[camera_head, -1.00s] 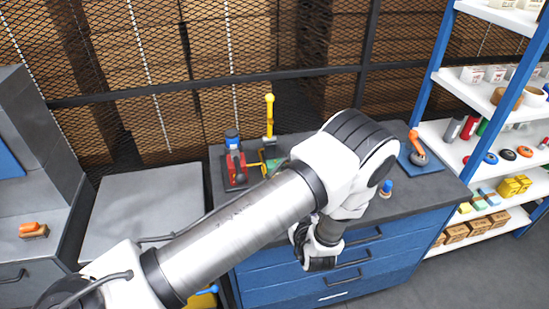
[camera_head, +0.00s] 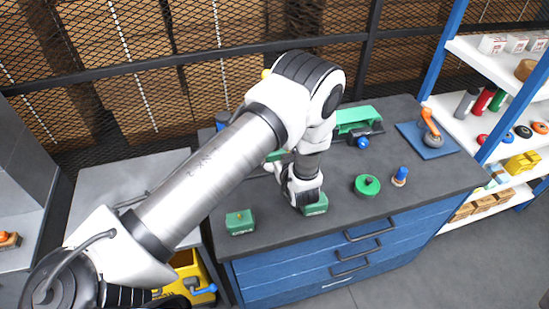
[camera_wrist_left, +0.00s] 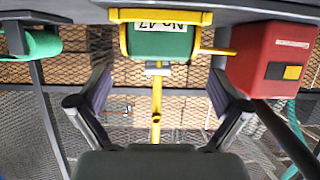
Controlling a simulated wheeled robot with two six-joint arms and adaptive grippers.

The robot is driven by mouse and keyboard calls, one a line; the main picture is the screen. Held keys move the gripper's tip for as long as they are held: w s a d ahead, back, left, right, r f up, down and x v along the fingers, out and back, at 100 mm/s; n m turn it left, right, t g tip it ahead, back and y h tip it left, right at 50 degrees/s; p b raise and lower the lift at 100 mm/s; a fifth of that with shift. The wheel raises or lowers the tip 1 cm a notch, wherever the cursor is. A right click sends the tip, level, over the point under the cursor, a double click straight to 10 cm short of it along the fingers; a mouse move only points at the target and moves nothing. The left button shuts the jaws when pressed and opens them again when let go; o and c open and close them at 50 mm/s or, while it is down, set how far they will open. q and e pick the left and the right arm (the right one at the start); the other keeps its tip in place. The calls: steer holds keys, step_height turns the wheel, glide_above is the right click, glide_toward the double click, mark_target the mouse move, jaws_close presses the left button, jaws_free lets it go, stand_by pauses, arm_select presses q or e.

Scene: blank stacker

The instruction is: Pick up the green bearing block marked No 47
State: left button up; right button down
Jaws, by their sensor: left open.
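The green bearing block (camera_wrist_left: 160,42) marked No 47 shows top centre in the left wrist view, its label upside down, with a yellow frame around it. My left gripper (camera_wrist_left: 160,88) is open and empty, its two fingers spread apart, with the block beyond the fingertips and between their lines. In the head view my left gripper (camera_head: 303,188) is over the bench; its fingertips are not clear there. Green blocks also lie near the front edge, one (camera_head: 240,223) to the left and one (camera_head: 316,206) beside the gripper; no marks are readable on them. My right gripper is not seen.
A red box (camera_wrist_left: 272,62) stands close to the right of the block in the wrist view, a green roll (camera_wrist_left: 35,43) to the left. On the bench are a green disc (camera_head: 367,186), a blue-topped piece (camera_head: 400,175) and a green machine (camera_head: 357,120). Mesh fence stands behind.

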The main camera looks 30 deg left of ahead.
arm_select(q)
steer(key=b+x, duration=0.1)
steer(key=x, duration=0.2)
steer(key=shift+f, duration=0.15)
steer(key=shift+w+a, duration=0.15)
steer(key=c, duration=1.6)
steer(key=shift+c, duration=1.1)
steer(key=shift+r, duration=0.25)
